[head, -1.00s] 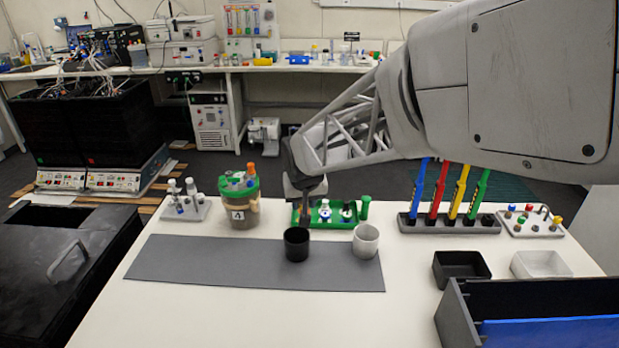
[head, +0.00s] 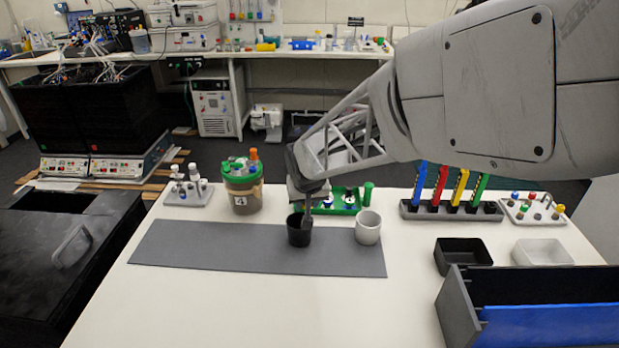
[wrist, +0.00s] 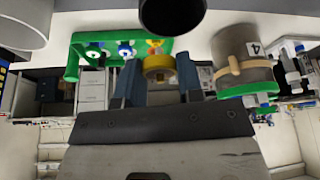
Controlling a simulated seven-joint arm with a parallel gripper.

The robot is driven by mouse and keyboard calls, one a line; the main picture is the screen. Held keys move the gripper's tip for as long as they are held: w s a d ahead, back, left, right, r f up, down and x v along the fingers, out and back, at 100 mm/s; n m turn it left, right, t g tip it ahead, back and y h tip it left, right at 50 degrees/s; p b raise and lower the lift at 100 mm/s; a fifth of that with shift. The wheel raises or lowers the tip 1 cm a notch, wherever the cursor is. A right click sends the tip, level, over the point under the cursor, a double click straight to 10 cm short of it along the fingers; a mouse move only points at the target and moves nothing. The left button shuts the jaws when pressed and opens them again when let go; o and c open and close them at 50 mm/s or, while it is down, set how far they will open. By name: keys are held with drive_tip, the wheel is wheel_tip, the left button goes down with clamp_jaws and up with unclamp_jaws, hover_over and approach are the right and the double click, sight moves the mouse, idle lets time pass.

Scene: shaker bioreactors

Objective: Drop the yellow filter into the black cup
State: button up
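The black cup (head: 299,235) stands upright on the grey mat, left of a white cup (head: 367,229). My gripper (head: 306,210) points down at the black cup's rim in the head view, its tip overlapping the opening. In the wrist view, the yellow filter (wrist: 158,68) sits between the two fingers of my gripper (wrist: 160,82), which appear closed on its sides. The black cup (wrist: 172,14) shows at the top edge of that view, partly cut off. The filter is hidden in the head view.
A green tray (wrist: 75,62) with small capped items lies behind the cups. A green-lidded jar (head: 243,205) stands to the left. A rack with coloured tools (head: 450,211), two small boxes and a dark bin are to the right. The mat (head: 200,247) is clear on its left.

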drive_tip(key=o, duration=0.5)
drive_tip(key=shift+v, duration=3.9)
drive_tip(key=shift+s+d, duration=0.1)
